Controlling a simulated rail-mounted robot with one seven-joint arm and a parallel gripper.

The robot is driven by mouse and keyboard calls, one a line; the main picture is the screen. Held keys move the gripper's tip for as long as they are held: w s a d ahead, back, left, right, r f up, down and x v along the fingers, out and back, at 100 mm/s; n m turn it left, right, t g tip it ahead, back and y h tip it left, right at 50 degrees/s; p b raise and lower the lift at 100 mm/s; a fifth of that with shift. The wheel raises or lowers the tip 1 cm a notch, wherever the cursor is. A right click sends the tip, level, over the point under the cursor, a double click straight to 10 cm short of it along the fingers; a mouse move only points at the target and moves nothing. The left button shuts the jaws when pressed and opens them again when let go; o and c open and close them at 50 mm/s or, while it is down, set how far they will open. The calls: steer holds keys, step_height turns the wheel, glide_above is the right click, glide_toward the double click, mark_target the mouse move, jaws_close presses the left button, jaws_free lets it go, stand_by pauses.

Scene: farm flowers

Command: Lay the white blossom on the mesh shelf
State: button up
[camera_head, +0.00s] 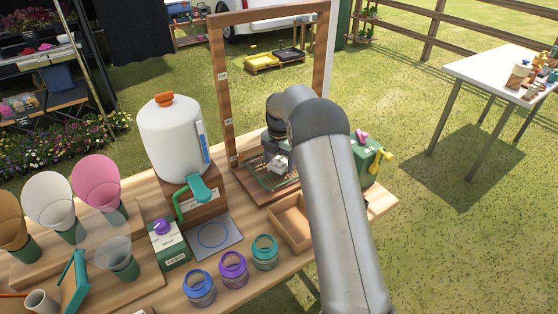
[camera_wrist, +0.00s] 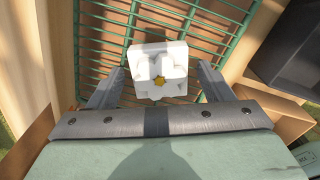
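The white blossom (camera_wrist: 157,62), a pale blocky flower with a yellow centre, is over the green mesh shelf (camera_wrist: 216,28) in the wrist view. I cannot tell whether it rests on the wires or is slightly above them. My gripper (camera_wrist: 160,76) has one finger on each side of the blossom. Narrow gaps show between the fingertips and its sides, so the fingers look open. In the head view the blossom (camera_head: 278,165) shows pale over the mesh shelf (camera_head: 264,180), inside the wooden frame. My arm hides much of the gripper there.
A wooden frame (camera_head: 221,85) rises beside the shelf. A white dispenser (camera_head: 172,140) stands left of it. An open wooden tray (camera_head: 290,225) lies in front, with blue, purple and teal jars (camera_head: 264,252) nearby. A green can (camera_head: 370,160) stands to the right.

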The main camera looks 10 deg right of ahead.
mark_target(279, 163)
step_height(279, 163, up, 12)
steer(key=s+r+m, duration=0.5)
steer(key=s+m, duration=0.3)
steer(key=s, duration=0.3)
steer(key=s+f+m, duration=0.2)
steer(key=s+m, duration=0.7)
steer(key=s, duration=0.7)
steer(key=s+f+m, duration=0.3)
steer(key=s+m, duration=0.6)
steer(key=s, duration=0.6)
steer(key=shift+s+a+f+m+b, duration=0.2)
steer(key=shift+s+a+m+b, duration=0.15)
steer(key=shift+a, duration=0.1)
